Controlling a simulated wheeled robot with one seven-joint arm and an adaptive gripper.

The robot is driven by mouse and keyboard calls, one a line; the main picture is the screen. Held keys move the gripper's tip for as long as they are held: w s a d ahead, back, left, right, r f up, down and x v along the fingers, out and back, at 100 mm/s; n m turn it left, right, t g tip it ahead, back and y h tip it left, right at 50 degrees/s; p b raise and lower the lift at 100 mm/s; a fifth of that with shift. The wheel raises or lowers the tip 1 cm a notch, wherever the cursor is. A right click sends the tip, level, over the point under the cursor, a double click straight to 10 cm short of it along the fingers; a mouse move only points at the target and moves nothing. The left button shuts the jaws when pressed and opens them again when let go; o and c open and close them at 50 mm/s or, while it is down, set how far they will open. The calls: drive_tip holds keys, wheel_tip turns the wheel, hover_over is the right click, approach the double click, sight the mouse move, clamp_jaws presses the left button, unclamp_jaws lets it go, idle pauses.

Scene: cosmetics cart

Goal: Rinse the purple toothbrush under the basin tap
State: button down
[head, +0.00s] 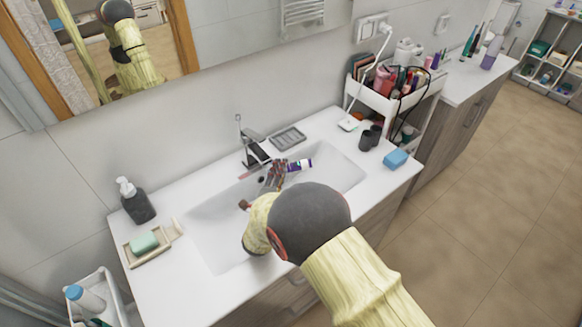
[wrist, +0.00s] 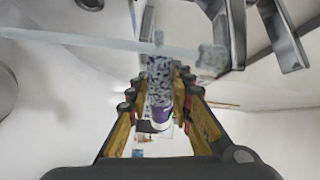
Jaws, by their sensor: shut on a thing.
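My gripper (head: 274,177) is over the basin (head: 222,232), just in front of the tap (head: 257,152). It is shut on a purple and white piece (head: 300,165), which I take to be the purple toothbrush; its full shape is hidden. In the wrist view the held toothbrush (wrist: 160,112) lies between the fingers, with a mottled, speckled part and a purple and white end. The chrome tap (wrist: 238,30) is close by. A pale translucent bar (wrist: 110,46), which looks like a water stream, crosses above the held piece; I cannot tell whether they touch.
A soap dispenser (head: 137,201) and a green soap (head: 144,242) on a dish stand at the left. A grey soap tray (head: 288,138), dark cups (head: 369,138) and a blue sponge (head: 396,159) are at the right. A loaded cart (head: 408,103) stands beyond.

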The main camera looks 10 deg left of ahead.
sight(288, 172)
drive_tip(key=s+d+p, duration=0.2)
drive_tip(key=s, duration=0.3)
drive_tip(key=shift+s+d, duration=0.2)
drive_tip(key=shift+s, duration=0.1)
idle(0.5)
idle(1.0)
drive_tip(key=s+d+r+p, duration=0.2)
drive_tip(key=s+r+p, duration=0.2)
drive_tip(key=r+p, duration=0.1)
drive_tip(key=shift+s+p, duration=0.3)
drive_tip(key=shift+p, duration=0.5)
drive_tip(key=shift+a+f, duration=0.1)
drive_tip(key=shift+a, duration=0.05)
